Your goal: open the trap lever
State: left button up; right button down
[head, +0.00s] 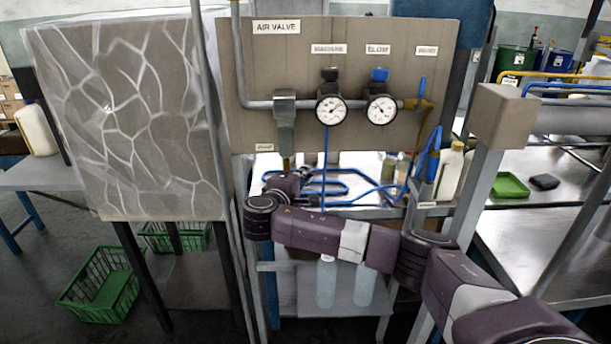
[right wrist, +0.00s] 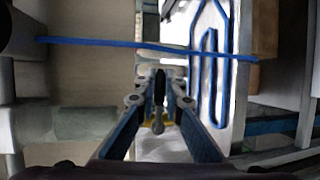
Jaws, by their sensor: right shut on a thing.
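The trap (head: 285,108) is a grey block with a rounded bowl, mounted on the left part of the brown air valve board. A small brassy piece, which looks like the trap lever (head: 286,162), hangs below the bowl. My right gripper (head: 287,178) is right beneath the trap, shut on the lever. The right wrist view shows the two blue-sided fingers (right wrist: 160,92) close together, with a small grey and yellow lever part (right wrist: 158,122) between them. The fingers hide much of the lever, so its exact angle cannot be told. My left gripper is not in view.
Two gauges (head: 331,110) and a brass valve (head: 418,104) sit on the board (head: 250,70) right of the trap. A blue hose (right wrist: 150,46) crosses close to my right fingers. A marbled panel (head: 130,115) stands at left.

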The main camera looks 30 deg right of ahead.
jog(key=w+a+f+m+t+y, duration=0.2)
jog(key=a+f+m+t+y, duration=0.1)
jog(key=m+y, duration=0.5)
jog(key=shift+w+a+f+m+b, duration=0.35)
jog(key=shift+a+f+m, duration=0.5)
jog(key=shift+m, duration=1.05)
jog(key=shift+d+f+t, duration=0.15)
jog(key=shift+t, duration=0.15)
jog(key=c, duration=2)
grip_release()
jog(key=v, duration=1.2)
